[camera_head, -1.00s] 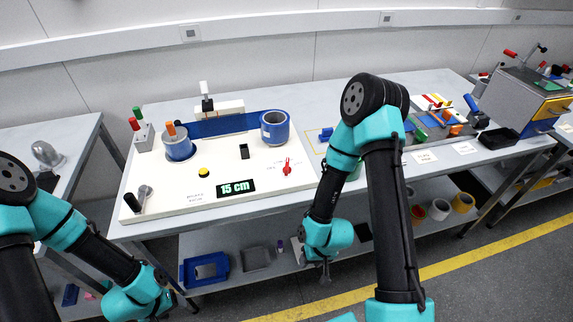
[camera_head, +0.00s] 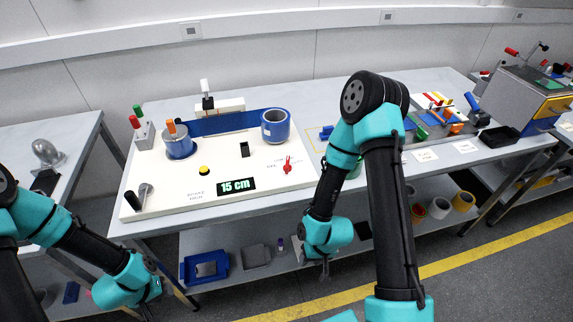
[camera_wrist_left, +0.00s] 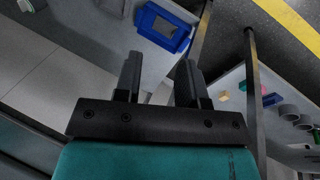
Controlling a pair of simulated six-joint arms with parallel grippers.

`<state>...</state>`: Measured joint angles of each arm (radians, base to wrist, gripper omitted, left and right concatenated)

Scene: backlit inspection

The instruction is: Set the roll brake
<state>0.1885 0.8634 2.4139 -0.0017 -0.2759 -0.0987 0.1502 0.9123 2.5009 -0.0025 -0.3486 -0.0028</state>
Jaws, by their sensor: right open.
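A white panel (camera_head: 225,205) lies on the bench, with a blue roll (camera_head: 276,127) and a second blue roll (camera_head: 180,147) on it. A red pointer knob (camera_head: 287,164) sits at its right front, with small lettering around it that is hard to read. A display (camera_head: 235,185) shows 15 cm. Lettering that looks like "BRAKE HIGH" (camera_head: 198,194) is printed beside it. My left gripper (camera_wrist_left: 160,82) is open and empty in the left wrist view, away from the panel and in front of the bench. My right gripper (camera_head: 324,270) hangs empty below the bench front, apart from the panel.
A yellow button (camera_head: 204,171) and a black-handled crank (camera_head: 137,197) are on the panel. A red-and-green-handled block (camera_head: 141,131) stands at its left rear. A blue tray (camera_head: 205,267) lies on the lower shelf. My right arm crosses in front of the bench's right part.

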